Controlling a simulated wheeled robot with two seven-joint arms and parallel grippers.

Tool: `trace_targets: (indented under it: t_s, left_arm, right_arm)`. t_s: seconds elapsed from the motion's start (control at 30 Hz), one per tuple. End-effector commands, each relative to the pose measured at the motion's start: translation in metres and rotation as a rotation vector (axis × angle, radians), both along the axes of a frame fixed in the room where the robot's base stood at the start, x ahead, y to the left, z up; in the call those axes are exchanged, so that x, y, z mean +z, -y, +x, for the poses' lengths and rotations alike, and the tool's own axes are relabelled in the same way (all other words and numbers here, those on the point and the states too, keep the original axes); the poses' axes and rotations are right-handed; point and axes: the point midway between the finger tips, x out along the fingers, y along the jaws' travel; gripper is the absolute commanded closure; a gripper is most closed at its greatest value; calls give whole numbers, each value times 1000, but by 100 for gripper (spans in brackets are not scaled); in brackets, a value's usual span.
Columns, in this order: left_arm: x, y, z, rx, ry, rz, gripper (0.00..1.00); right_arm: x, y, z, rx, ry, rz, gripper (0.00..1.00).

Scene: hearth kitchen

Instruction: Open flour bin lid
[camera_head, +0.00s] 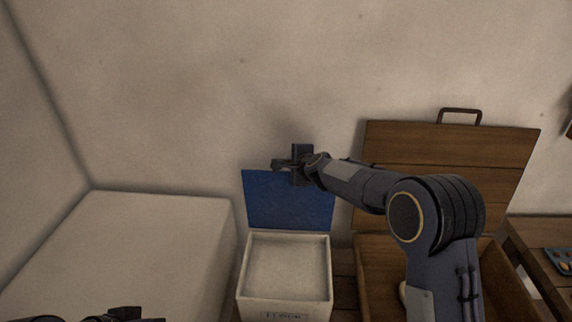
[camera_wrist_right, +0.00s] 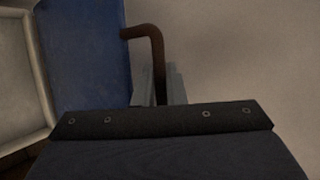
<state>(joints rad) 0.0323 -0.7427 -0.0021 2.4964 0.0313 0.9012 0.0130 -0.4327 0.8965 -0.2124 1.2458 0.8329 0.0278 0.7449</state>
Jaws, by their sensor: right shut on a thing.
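The flour bin (camera_head: 285,306) is a whitish box with a dark label on its front, standing low in the middle of the head view. Its blue lid (camera_head: 285,205) stands raised at the back, and the open top shows the pale inside. My right gripper (camera_head: 284,165) is at the lid's upper edge. In the right wrist view the lid (camera_wrist_right: 92,50) is at left, and the gripper is shut on its brown bent handle (camera_wrist_right: 150,36). A dark part of my left gripper (camera_head: 124,314) shows at the bottom left edge; its fingers cannot be made out.
A wooden chest (camera_head: 375,280) with its plank lid (camera_head: 440,150) raised stands to the right, partly behind my right arm. A pale block (camera_head: 150,250) fills the left. A wooden table (camera_head: 540,255) with a dark tray (camera_head: 560,258) is at far right. The wall is close behind.

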Motion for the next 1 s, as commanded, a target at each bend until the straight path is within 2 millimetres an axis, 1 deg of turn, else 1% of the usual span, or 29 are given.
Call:
trace_targets:
  t_s: [0.37, 0.4, 0.53, 0.83, 0.93, 1.0]
  left_arm:
    - [0, 0, 0, 0, 0, 0, 64]
    - [0, 0, 0, 0, 0, 0, 64]
    - [0, 0, 0, 0, 0, 0, 64]
    - [0, 0, 0, 0, 0, 0, 64]
    - [-3, 0, 0, 0, 0, 0, 64]
    - [-7, 0, 0, 0, 0, 0, 64]
  right_arm:
    - [-1, 1, 1, -1, -2, 1, 100]
    - [-1, 1, 1, -1, -2, 1, 86]
    - [-1, 0, 1, 0, -1, 1, 68]
    - [0, 1, 0, 0, -1, 0, 67]
    - [4, 4, -7, 0, 1, 0, 67]
    - [8, 7, -16, 1, 1, 1, 67]
